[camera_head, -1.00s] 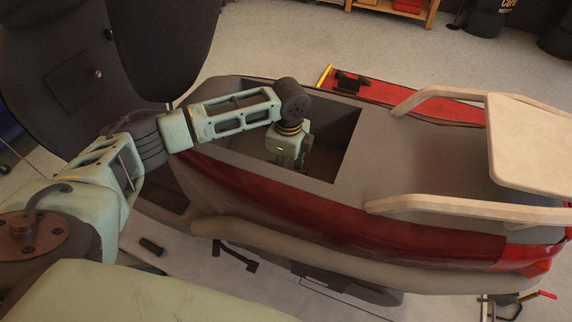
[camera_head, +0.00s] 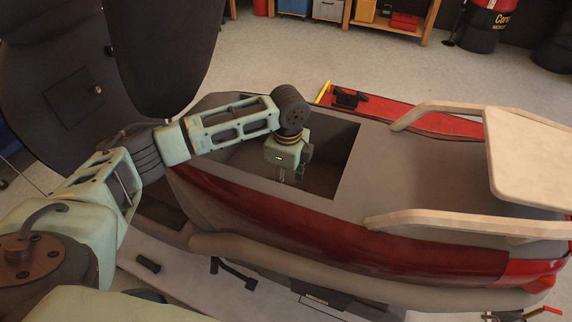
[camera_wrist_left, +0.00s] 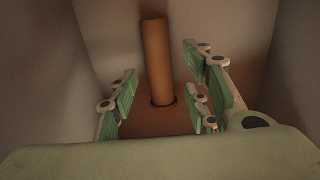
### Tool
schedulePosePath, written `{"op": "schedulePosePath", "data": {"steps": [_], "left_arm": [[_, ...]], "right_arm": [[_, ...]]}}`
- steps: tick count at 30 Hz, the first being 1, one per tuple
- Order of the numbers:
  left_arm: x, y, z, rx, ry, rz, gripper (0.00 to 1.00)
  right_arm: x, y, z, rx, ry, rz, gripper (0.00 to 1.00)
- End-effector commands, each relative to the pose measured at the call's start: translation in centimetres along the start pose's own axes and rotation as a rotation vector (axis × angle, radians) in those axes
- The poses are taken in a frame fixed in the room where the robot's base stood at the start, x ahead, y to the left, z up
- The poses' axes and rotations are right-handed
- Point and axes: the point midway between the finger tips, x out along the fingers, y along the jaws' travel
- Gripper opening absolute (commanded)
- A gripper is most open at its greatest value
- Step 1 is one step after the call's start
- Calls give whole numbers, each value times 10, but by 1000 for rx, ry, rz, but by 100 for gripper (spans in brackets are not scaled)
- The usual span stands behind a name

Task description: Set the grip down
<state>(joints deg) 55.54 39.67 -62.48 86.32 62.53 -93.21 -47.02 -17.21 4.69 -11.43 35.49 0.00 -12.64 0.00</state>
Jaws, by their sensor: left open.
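My left gripper (camera_head: 292,174) reaches down into the open rectangular compartment (camera_head: 335,170) in the top of the motorcycle's grey and red body. In the left wrist view its green-padded fingers stand apart. A plain brown cylinder (camera_wrist_left: 155,60), which looks like the grip, shows in the gap between them, with a dark ring at its lower end. The fingers appear clear of it. It seems to stand or lie on the brown compartment floor (camera_wrist_left: 150,122); I cannot tell which. In the head view I cannot make out the cylinder. My right gripper is not in view.
Pale compartment walls (camera_wrist_left: 55,60) surround the gripper closely. Beige rails (camera_head: 460,222) and a beige panel (camera_head: 530,155) rise at the right. A red lift (camera_head: 440,125) lies behind. A short black cylinder (camera_head: 148,264) lies at the lower left. Shelves (camera_head: 385,25) and drums (camera_head: 485,25) stand farther back.

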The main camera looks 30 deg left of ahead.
Motion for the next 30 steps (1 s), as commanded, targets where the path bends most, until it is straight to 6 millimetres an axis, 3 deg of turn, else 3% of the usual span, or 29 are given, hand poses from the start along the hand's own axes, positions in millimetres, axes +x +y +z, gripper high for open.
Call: {"op": "schedulePosePath", "data": {"steps": [9, 15, 30], "left_arm": [[-66, -2, -1, 0, 1, -6, 44], [-93, -1, 0, -1, 0, -2, 44], [-101, -1, -3, 11, 3, -7, 44]], "right_arm": [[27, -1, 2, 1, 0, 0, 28], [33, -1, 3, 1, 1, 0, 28], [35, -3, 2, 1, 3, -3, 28]]}}
